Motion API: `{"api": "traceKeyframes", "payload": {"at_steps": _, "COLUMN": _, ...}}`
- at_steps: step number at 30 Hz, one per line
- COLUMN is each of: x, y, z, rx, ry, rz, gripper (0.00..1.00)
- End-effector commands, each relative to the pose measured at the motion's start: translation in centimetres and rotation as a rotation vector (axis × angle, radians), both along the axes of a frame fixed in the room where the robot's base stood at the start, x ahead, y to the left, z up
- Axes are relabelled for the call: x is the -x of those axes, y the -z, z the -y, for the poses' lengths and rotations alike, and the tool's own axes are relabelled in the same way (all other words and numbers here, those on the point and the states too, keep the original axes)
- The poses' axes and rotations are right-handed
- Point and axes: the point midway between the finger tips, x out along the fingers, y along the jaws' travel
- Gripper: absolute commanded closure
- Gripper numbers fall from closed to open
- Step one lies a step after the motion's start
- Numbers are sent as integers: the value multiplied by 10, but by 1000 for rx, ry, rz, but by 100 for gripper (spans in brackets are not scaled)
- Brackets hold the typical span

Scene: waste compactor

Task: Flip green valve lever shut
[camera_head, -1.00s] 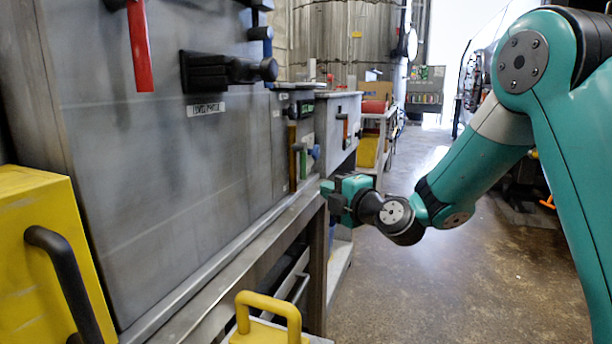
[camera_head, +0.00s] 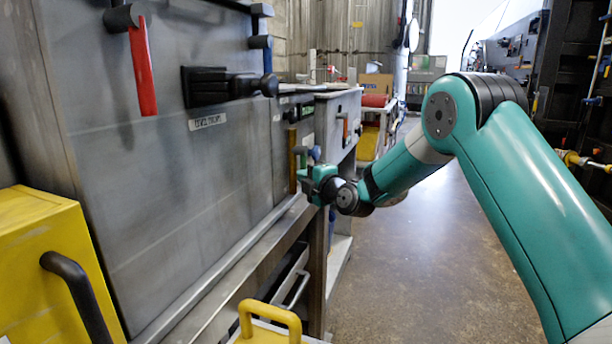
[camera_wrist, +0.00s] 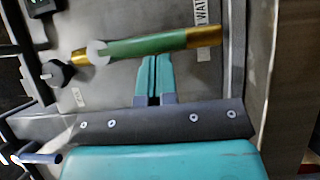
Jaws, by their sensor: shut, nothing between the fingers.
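The green valve lever (camera_wrist: 150,45) lies across the upper part of the wrist view, with brass-coloured ends and a pale round pivot (camera_wrist: 97,52) near its left end. My gripper (camera_wrist: 155,62) is shut and empty. Its teal fingertips are right at the lower edge of the lever's green middle; I cannot tell whether they touch it. In the head view my gripper (camera_head: 318,180) is beside the far end of the grey panel, near a blue knob (camera_head: 315,153). The lever is small and hard to make out there.
The grey metal panel (camera_head: 180,180) fills the left, with a red lever (camera_head: 142,70) and a black handle (camera_head: 225,85). A yellow box (camera_head: 45,250) stands at the near left, and a yellow handle (camera_head: 270,312) is low in front. The floor at the right is clear.

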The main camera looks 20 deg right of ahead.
Motion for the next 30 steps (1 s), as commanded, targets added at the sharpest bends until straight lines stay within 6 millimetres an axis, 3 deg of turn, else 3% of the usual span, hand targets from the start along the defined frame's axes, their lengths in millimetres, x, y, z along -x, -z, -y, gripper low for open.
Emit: {"api": "traceKeyframes", "payload": {"at_steps": 30, "x": -4, "y": 6, "z": -12, "rx": 50, "ry": -17, "rz": 67, "gripper": 100}}
